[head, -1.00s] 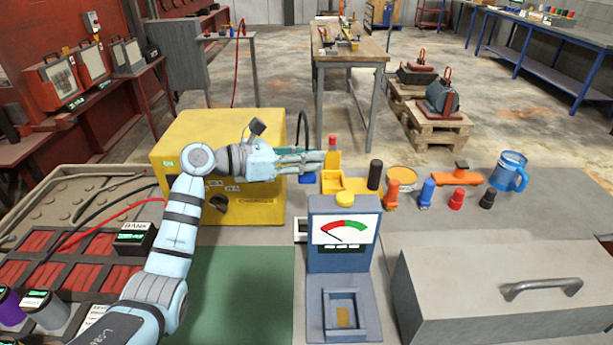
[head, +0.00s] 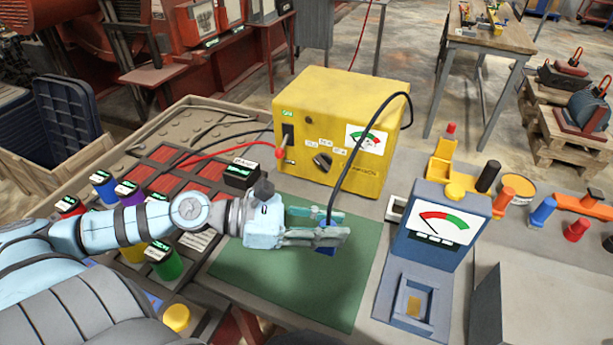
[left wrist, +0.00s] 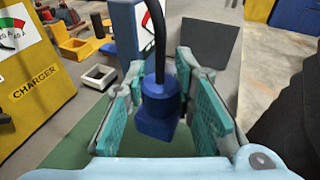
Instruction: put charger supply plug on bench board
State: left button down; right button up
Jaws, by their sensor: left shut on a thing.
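My left gripper (head: 338,226) is shut on a blue plug (head: 326,251) and holds it over the green mat (head: 290,262). In the left wrist view the blue plug (left wrist: 160,105) sits between the teal finger pads, its black cable rising from the top. The black cable (head: 350,150) loops up and over to the yellow charger (head: 335,120) behind. A small white box with a dark recess (head: 397,208) lies right of the mat; it also shows in the left wrist view (left wrist: 97,77). I cannot tell which part is the bench board. My right gripper is not in view.
A blue-grey tester (head: 437,222) with a dial stands to the right of the mat. A grey lidded case (head: 540,285) is at the far right. A battery rack with red cells (head: 190,170) and several coloured canisters are on the left.

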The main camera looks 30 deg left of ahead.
aim_at(332, 259)
jog(key=u, duration=1.2)
jog(key=k, duration=0.85)
jog(key=z, duration=1.45)
